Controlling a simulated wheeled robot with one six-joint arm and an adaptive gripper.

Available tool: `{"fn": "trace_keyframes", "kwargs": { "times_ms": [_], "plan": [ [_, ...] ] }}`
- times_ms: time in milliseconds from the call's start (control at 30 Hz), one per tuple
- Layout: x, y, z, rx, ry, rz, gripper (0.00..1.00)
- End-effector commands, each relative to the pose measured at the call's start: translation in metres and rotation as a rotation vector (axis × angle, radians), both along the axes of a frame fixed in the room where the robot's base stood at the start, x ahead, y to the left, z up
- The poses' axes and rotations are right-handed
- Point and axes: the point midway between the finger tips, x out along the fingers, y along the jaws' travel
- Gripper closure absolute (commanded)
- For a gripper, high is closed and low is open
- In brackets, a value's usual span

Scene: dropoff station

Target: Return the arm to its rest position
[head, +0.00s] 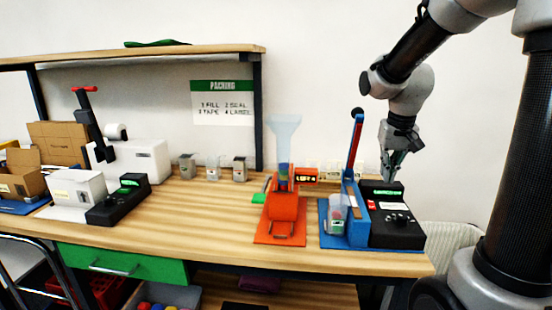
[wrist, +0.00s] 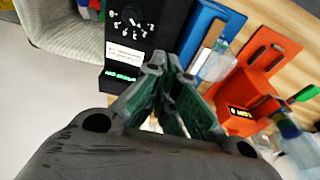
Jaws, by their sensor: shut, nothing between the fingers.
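My gripper (head: 388,176) hangs from my arm at the right of the head view, fingers pointing down. It is just above the back of the black control box (head: 396,218) on the bench's right end. In the wrist view my gripper (wrist: 160,68) has its fingertips together with nothing between them. The black box (wrist: 137,35) lies beyond the fingertips there. I cannot tell whether the fingers touch the box.
A blue stand (head: 357,232) with a tall upright post is left of the box. An orange stand (head: 284,208) with a pale funnel (head: 284,128) is further left. A shelf (head: 150,52) spans the left side.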

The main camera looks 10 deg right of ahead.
Motion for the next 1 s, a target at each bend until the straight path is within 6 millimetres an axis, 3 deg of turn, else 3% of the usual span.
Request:
{"fn": "trace_keyframes", "kwargs": {
  "times_ms": [133, 400, 533, 700, 1000],
  "plan": [
    [-0.038, 0.005, -0.014, 0.005, 0.085, 0.068, 1.0],
    [-0.141, 0.027, 0.011, 0.006, 0.042, 0.197, 1.0],
    [-0.177, 0.035, 0.02, 0.0, -0.031, 0.23, 1.0],
    [-0.196, 0.04, 0.033, -0.009, -0.13, 0.246, 1.0],
    [-0.197, 0.042, 0.042, -0.014, -0.169, 0.254, 1.0]
  ]
}}
